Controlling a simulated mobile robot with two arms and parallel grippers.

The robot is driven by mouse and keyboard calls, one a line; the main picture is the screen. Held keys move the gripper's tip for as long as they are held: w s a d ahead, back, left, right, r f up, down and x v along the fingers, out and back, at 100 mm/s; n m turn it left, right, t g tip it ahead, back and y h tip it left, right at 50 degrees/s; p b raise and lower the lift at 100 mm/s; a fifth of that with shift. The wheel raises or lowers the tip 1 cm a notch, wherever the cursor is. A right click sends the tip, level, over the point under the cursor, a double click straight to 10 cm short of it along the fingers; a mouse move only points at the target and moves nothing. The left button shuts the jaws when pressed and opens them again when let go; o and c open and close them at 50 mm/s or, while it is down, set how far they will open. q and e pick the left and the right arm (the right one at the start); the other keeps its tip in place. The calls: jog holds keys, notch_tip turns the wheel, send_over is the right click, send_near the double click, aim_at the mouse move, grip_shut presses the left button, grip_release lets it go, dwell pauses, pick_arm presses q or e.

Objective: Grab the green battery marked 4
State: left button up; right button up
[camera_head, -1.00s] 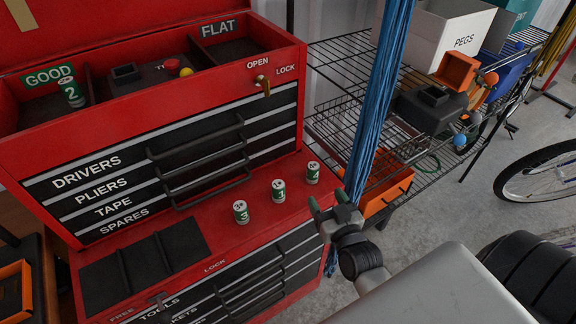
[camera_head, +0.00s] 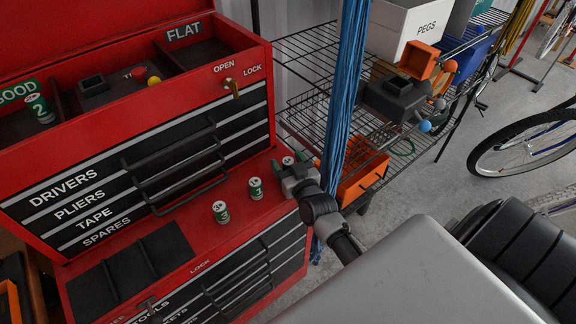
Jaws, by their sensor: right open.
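Three small green-and-white batteries stand in a row on the red ledge (camera_head: 180,214) of the tool chest. The battery marked 4 (camera_head: 288,160) is the rightmost; its lower part and number are hidden by my right gripper (camera_head: 289,165). That gripper is open, with its green-tipped fingers on either side of the battery; I cannot tell whether they touch it. The battery marked 1 (camera_head: 255,188) stands just left of the gripper, and the battery marked 3 (camera_head: 221,212) is farther left. My left gripper is not in view.
A battery marked 2 (camera_head: 39,108) stands in the GOOD compartment of the upper tray. The FLAT compartment (camera_head: 195,50) looks empty. Blue hanging cables (camera_head: 345,90) and a wire shelf with an orange bin (camera_head: 362,180) are close to the right of my gripper.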

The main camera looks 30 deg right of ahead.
jog(key=shift+s, duration=0.1)
jog(key=shift+c, duration=0.7)
jog(key=c, duration=0.9)
